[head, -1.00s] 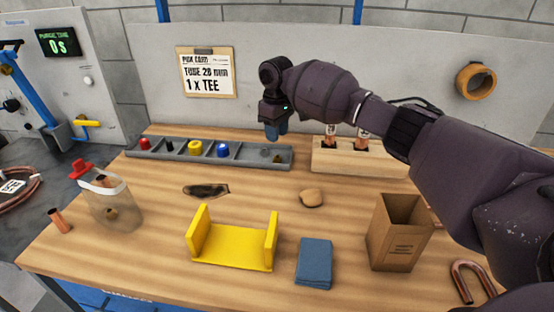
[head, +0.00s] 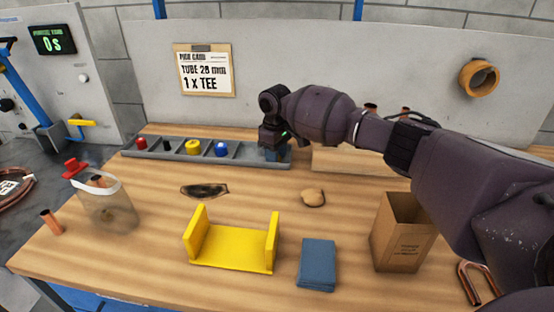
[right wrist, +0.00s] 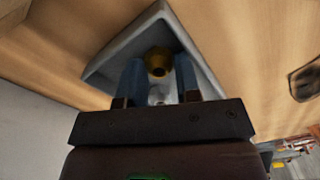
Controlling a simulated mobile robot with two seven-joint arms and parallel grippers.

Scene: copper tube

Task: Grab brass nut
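The brass nut (right wrist: 158,62) lies in the end compartment of the grey divided tray (head: 165,154). In the right wrist view it sits between the two blue fingertips of my right gripper (right wrist: 160,80), which are spread with a gap on each side of it. In the head view my right gripper (head: 275,153) is down at the right end of the tray and hides the nut. A small pale thing (right wrist: 157,98) shows below the nut in the wrist view. My left gripper is not in view.
Red, black, yellow and blue parts fill the other compartments. A wooden block (head: 345,160) stands right of the gripper. A yellow bracket (head: 235,248), blue cloth (head: 317,262), cardboard box (head: 402,235) and clear container (head: 108,210) stand in front.

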